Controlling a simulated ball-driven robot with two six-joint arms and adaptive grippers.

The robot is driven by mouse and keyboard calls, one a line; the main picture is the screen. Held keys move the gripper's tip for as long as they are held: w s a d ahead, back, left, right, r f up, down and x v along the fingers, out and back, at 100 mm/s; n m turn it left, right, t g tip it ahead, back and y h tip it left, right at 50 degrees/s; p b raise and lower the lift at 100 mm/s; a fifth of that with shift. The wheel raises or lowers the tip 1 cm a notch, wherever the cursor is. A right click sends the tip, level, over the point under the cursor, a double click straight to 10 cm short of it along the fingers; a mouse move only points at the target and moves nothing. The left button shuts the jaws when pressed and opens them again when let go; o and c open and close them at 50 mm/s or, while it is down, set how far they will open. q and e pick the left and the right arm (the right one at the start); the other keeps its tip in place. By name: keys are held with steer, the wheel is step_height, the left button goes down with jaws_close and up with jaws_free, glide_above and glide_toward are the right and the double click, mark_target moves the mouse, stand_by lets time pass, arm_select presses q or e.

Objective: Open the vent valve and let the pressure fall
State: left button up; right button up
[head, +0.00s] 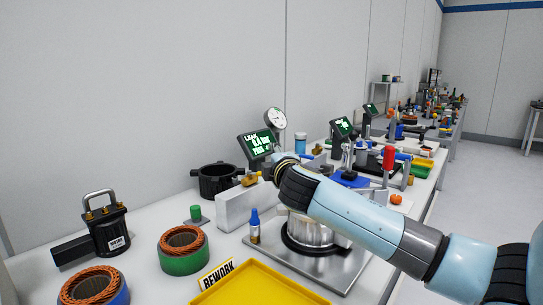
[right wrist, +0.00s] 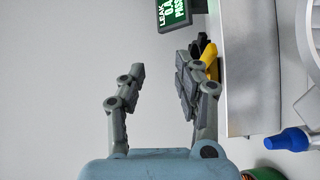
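The vent valve shows as a yellow handle (head: 250,179) on top of a pale block (head: 243,205). The yellow handle also shows in the right wrist view (right wrist: 210,62), partly behind one finger; I cannot tell whether they touch. My right arm reaches in from the right, and its hand is mostly hidden in the head view. In the right wrist view my right gripper (right wrist: 156,90) is open, with nothing between its fingers. My left gripper is not in view.
A silver housing (head: 305,232) sits on a metal plate under my right arm. A red-handled clamp (head: 388,160) stands beyond the arm.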

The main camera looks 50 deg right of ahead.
steer(key=p+v, duration=0.1)
steer(key=v, duration=0.6)
steer(key=shift+s+f+p, duration=0.2)
steer(key=shift+f+p, duration=0.15)
steer(key=shift+f, duration=0.3)
steer(key=shift+a, duration=0.1)
